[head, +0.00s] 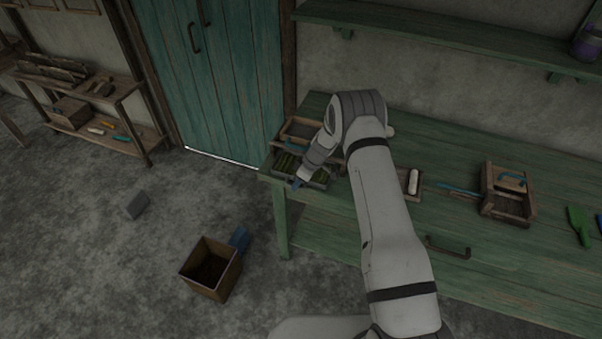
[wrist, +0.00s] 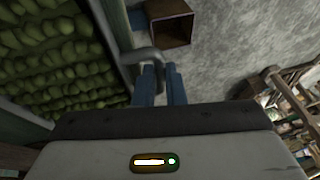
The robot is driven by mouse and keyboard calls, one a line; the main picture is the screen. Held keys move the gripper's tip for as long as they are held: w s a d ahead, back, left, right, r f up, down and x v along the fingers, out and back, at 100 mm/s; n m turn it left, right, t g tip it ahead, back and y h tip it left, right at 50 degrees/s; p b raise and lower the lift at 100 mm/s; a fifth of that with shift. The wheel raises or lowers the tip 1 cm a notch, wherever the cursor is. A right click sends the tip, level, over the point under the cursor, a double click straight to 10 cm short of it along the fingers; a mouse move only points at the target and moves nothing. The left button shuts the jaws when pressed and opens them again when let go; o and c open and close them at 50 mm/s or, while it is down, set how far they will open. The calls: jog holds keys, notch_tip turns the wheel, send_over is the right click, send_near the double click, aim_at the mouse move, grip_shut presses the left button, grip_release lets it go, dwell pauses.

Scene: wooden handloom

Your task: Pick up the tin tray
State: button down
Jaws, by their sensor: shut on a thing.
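The tin tray (head: 319,180) is at the left end of the green workbench in the head view, filled with rows of lumpy green stuff. Its grey rim (wrist: 112,42) and a looped grey handle (wrist: 147,54) show large at the left of the wrist view. My gripper (head: 296,184) is at the tray's near left side. In the wrist view its blue fingers (wrist: 160,72) are shut on the handle. My arm hides part of the tray in the head view. I cannot tell whether the tray touches the bench.
A wooden frame box (head: 301,130) lies close behind the tray. A white roller-like piece (head: 414,182), another wooden box (head: 508,195) and a green tool (head: 579,225) lie to the right on the bench (head: 450,150). An open wooden crate (head: 212,270) stands on the floor.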

jog(key=shift+r, duration=0.2)
jog(key=shift+r+b, duration=0.45)
jog(key=shift+b, duration=0.1)
notch_tip(320, 180, up, 2)
jog(key=shift+r+b, duration=0.1)
jog(key=shift+b, duration=0.7)
jog(key=s+a+b, duration=0.3)
jog(key=s, duration=0.5)
jog(key=s+a+b, duration=0.3)
jog(key=s, duration=0.6)
jog(key=shift+b, duration=0.3)
